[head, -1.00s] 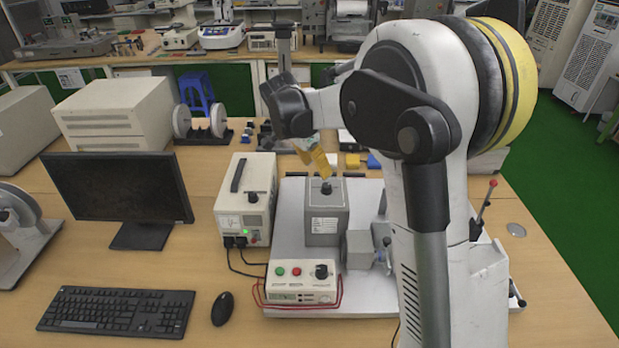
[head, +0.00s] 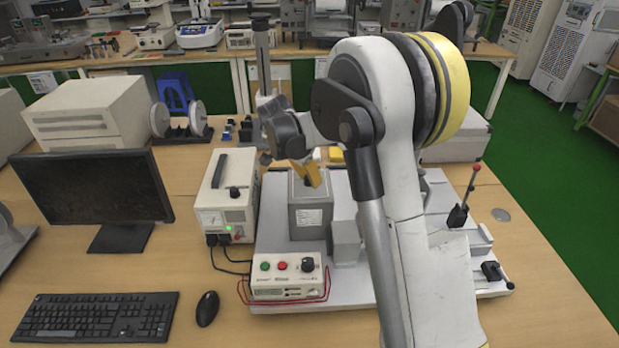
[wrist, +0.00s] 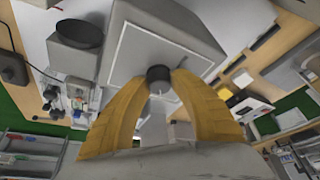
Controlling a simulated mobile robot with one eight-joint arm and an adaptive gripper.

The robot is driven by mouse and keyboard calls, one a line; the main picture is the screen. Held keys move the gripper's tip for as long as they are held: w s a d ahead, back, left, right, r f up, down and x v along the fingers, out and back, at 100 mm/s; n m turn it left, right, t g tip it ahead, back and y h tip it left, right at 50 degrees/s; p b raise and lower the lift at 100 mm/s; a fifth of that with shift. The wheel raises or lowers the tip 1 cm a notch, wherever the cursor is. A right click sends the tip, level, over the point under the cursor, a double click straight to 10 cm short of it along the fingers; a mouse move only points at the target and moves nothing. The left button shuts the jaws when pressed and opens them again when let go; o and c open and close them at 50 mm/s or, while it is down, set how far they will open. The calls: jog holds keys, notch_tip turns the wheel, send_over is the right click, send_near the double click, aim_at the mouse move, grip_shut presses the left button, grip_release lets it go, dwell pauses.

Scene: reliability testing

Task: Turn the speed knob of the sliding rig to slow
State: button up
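My gripper (head: 309,172) has yellow fingers and points down just above the grey box (head: 310,218) on the sliding rig's white base plate (head: 275,186). In the wrist view the fingers of my gripper (wrist: 160,78) are spread, with a round black knob (wrist: 158,73) between their tips. Whether they touch it I cannot tell. In the head view this knob is largely hidden by the fingers. A second black knob (head: 307,264) sits on the white control box (head: 287,278) in front, right of green and red buttons. I cannot read the knob markings.
A white power unit (head: 226,197) with a lit green lamp stands left of the rig. A monitor (head: 93,188), keyboard (head: 96,317) and mouse (head: 207,309) are further left. A red-tipped lever (head: 466,195) rises at the rig's right.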

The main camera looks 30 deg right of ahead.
grip_shut()
jog(key=shift+n, duration=0.3)
jog(key=n+t, duration=0.1)
jog(key=n, duration=0.1)
jog(key=n+t+y, duration=0.1)
jog(key=n, duration=0.2)
jog(key=shift+s+p, duration=0.1)
jog(key=shift+p, duration=0.2)
jog(key=n+y, duration=0.1)
jog(key=n, duration=0.2)
jog(key=n+t+y, duration=0.1)
jog(key=n, duration=0.1)
jog(key=shift+n, duration=0.4)
jog(key=n+y, duration=0.1)
jog(key=n, duration=0.2)
jog(key=n+y, duration=0.1)
jog(key=n, duration=0.2)
jog(key=shift+y, duration=0.3)
jog(key=n+y, duration=0.1)
jog(key=n, duration=0.2)
jog(key=n+g, duration=0.1)
jog(key=n, duration=0.2)
jog(key=shift+y+p, duration=0.4)
jog(key=shift+n, duration=0.4)
